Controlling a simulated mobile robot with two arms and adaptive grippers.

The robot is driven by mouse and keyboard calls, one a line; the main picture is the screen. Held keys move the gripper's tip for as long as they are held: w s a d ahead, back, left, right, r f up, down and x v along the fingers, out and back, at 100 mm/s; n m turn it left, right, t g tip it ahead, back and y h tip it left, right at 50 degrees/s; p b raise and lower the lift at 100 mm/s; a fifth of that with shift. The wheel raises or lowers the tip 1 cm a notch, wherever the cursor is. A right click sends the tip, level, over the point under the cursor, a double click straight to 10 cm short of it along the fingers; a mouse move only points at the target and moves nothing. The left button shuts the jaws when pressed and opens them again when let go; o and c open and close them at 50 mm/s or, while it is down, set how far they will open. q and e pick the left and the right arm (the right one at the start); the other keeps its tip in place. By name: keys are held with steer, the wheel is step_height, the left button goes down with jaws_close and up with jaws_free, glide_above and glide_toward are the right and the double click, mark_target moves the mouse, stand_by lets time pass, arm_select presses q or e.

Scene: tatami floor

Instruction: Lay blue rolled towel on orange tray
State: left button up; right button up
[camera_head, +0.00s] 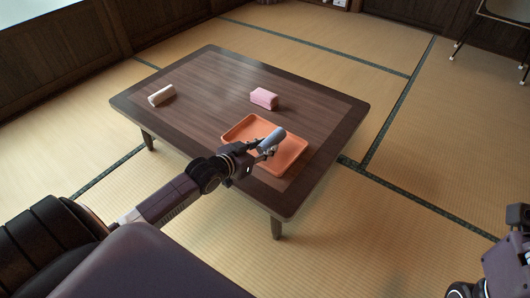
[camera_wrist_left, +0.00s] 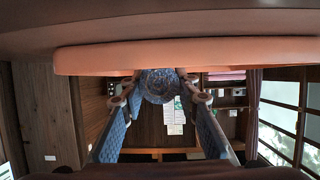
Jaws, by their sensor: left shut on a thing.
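The blue rolled towel (camera_head: 272,140), greyish blue in the head view, is over the orange tray (camera_head: 292,166), which lies on the low table. My left gripper (camera_head: 262,151) is shut on the towel, reaching over the tray's left side. In the left wrist view, the towel's round end (camera_wrist_left: 158,86) shows between the two fingers, close to the tray's edge (camera_wrist_left: 185,56), which appears upside down at the top. I cannot tell whether the towel touches the tray. Only part of my right arm shows at the lower right of the head view; its gripper is not visible.
A pink rolled towel (camera_head: 264,98) lies on the dark wooden table (camera_head: 210,92) behind the tray. Tatami floor (camera_head: 420,150) surrounds the table.

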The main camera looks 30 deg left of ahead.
arm_select(q)
steer(key=shift+f, duration=0.45)
steer(key=o, duration=1)
steer(key=shift+f, duration=0.15)
